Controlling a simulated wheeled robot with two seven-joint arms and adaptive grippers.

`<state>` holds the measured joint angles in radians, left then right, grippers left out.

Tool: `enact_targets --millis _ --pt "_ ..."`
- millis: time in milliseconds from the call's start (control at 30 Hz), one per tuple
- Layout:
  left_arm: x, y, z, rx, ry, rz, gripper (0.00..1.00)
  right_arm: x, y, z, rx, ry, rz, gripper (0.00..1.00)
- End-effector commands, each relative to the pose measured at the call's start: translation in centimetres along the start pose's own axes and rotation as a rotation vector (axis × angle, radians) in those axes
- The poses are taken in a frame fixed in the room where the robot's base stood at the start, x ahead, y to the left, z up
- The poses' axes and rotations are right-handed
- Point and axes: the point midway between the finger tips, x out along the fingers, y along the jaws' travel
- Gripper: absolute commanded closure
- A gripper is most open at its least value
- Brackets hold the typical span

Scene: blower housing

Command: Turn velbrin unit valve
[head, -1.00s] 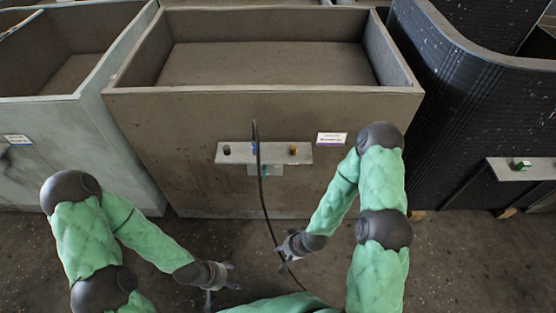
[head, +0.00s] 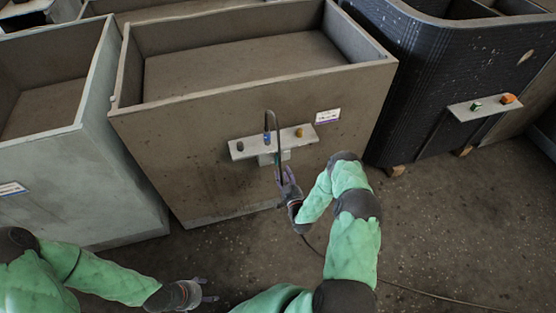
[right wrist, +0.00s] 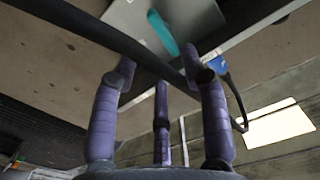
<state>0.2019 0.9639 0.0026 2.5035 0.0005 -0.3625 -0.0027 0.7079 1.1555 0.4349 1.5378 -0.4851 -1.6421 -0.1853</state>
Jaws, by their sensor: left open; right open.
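A brown open-topped unit (head: 215,125) carries a grey shelf panel (head: 245,147) with a dark knob (head: 240,146), a blue fitting (head: 267,138) and a yellow knob (head: 300,132). In the right wrist view a teal bar (right wrist: 162,33), possibly a valve handle, shows under the panel (right wrist: 195,15). My right gripper (head: 287,174) is open just below the panel; its purple fingers (right wrist: 160,85) are spread beneath the bar, apart from it. A black hose (right wrist: 95,40) crosses close to the fingertips. My left gripper (head: 207,290) is open and empty, low over the floor.
A white label (head: 327,116), unreadable here, is on the brown unit. A grey-green unit (head: 115,170) stands left. A black ribbed unit (head: 410,75) with its own knob shelf (head: 482,108) stands right.

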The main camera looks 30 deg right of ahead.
Motion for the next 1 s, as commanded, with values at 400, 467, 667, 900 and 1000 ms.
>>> enact_targets --millis 400,467,667,900,1000 --pt "1.7 -0.6 -0.1 -0.001 0.0 0.0 0.32 7.0 -0.1 0.2 0.0 0.0 -0.002 0.55" --pt "1.8 -0.7 -0.1 -0.001 0.0 0.0 0.32 7.6 -0.1 0.2 0.001 -0.001 -0.002 0.55" --pt "2.0 -0.7 -0.1 -0.001 0.001 0.0 0.32 8.6 -0.1 0.1 0.001 -0.003 -0.001 0.55" --pt "1.9 -0.7 -0.1 -0.001 0.001 0.0 0.32 8.6 -0.1 0.1 0.001 -0.003 -0.001 0.55" --pt "1.9 -0.7 -0.1 -0.001 0.001 0.0 0.32 8.6 -0.1 0.1 0.001 -0.003 -0.001 0.78"
